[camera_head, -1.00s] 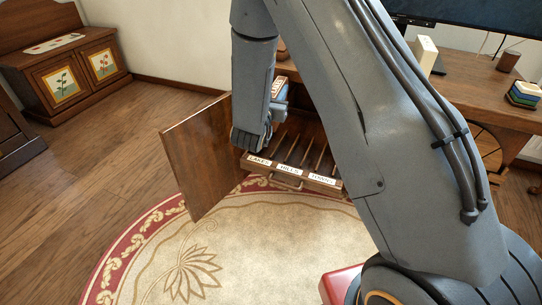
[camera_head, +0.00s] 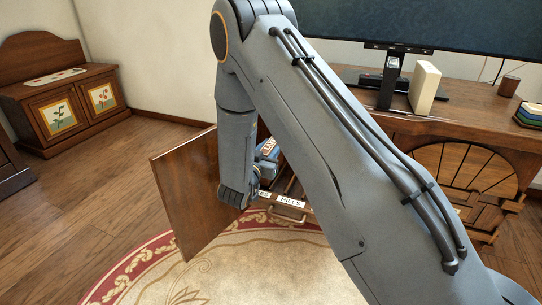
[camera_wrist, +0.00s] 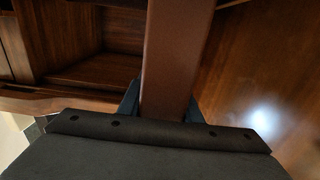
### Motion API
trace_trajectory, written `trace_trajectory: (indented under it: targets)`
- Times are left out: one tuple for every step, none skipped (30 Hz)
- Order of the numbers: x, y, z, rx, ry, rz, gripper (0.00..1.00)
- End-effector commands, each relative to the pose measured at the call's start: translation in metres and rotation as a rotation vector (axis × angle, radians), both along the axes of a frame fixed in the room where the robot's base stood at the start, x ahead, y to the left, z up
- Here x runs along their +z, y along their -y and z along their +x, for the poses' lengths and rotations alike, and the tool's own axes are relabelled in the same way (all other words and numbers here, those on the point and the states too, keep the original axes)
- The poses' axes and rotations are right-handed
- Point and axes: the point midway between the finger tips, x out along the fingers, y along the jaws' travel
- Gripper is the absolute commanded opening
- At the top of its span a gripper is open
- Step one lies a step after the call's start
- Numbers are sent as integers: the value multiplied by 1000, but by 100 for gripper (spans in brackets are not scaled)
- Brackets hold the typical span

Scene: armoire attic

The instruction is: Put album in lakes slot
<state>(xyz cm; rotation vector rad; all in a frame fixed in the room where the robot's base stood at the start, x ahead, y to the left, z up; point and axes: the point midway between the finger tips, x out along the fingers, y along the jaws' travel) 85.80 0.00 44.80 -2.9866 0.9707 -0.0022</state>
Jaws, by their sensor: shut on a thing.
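My gripper (camera_wrist: 163,100) is shut on the album (camera_wrist: 177,55), a plain brown slab standing between its two fingers in the wrist view. In the head view my wrist hangs down between the open cabinet door and a pulled-out slotted drawer, and the album cannot be made out clearly there. The drawer's front shows a HILLS label (camera_head: 290,201) and, to its left, the partly covered lakes label (camera_head: 264,195). My arm hides the drawer's right part and most of its slots. I cannot tell whether the album is inside a slot.
The open wooden door (camera_head: 185,190) stands close to the left of my wrist. A desk (camera_head: 440,125) with a monitor (camera_head: 430,25) and a white box (camera_head: 424,88) is at right. A painted cabinet (camera_head: 75,100) stands far left. The round rug (camera_head: 270,265) is clear in front.

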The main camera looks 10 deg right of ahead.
Motion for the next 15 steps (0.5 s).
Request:
trace_trajectory:
  targets:
    - [-11, 0, 1, 0, -1, -2, 0]
    - [-15, 0, 1, 0, -1, -2, 0]
    - [-20, 0, 1, 0, 0, -2, 0]
    - [-22, 0, 1, 0, 0, -2, 0]
    - [-24, 0, 1, 0, 0, -1, 0]
    - [-24, 0, 0, 0, 1, -2, 0]
    - [-24, 0, 0, 0, 2, -1, 0]
    - [-23, 0, 0, 0, 2, -1, 0]
    - [-23, 0, 0, 0, 2, -1, 0]
    - [-23, 0, 0, 0, 2, -1, 0]
    - [-23, 0, 0, 0, 2, -1, 0]
    - [-23, 0, 0, 0, 2, -1, 0]
    - [-23, 0, 0, 0, 1, -1, 0]
    - [-24, 0, 0, 0, 0, -1, 0]
    - [-25, 0, 0, 0, 0, -1, 0]
